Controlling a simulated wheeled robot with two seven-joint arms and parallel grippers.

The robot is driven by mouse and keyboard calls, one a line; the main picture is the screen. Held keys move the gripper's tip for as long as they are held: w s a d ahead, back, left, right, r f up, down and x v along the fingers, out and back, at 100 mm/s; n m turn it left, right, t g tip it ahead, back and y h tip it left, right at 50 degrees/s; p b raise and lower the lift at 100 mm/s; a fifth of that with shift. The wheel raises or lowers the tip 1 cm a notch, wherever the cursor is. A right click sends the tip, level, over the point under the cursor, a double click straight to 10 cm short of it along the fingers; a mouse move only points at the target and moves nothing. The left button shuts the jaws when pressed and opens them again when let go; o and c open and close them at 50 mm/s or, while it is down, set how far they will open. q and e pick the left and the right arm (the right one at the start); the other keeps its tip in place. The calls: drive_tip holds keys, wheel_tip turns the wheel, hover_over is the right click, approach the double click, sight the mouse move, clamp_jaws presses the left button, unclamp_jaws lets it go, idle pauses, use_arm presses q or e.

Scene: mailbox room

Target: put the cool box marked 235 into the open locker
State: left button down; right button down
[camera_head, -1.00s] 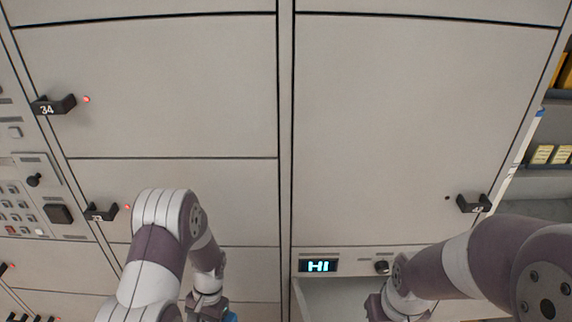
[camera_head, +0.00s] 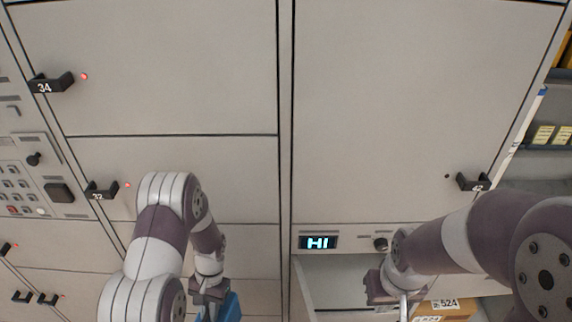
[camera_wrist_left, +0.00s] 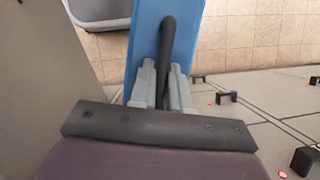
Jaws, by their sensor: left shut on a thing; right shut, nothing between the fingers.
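The blue cool box (camera_head: 231,308) is at the bottom edge of the head view, mostly cut off and partly behind my left gripper (camera_head: 211,300). In the left wrist view, the fingers of my left gripper (camera_wrist_left: 163,88) are shut on the black handle (camera_wrist_left: 168,45) of the blue box (camera_wrist_left: 145,30). Its number is not visible. The open locker (camera_head: 340,275) is below the "HI" display, to the right of the box; its lower part is out of frame. My right gripper (camera_head: 402,302) is in front of the locker's right side, shut and empty, its tips cut off.
The "HI" display (camera_head: 318,242) sits above the opening. A cardboard box marked 524 (camera_head: 445,306) is at the lower right. Tiled floor (camera_wrist_left: 235,35) shows in the wrist view.

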use_arm(q)
wheel_tip(320, 180, up, 12)
drive_tip(key=w+d+m+y, duration=0.1)
drive_tip(key=w+m, duration=0.1)
drive_tip(key=shift+w+f+m, duration=0.2)
drive_tip(key=shift+f+m, duration=0.05)
drive_tip(key=shift+m, duration=0.15)
drive_tip(key=shift+f, duration=0.15)
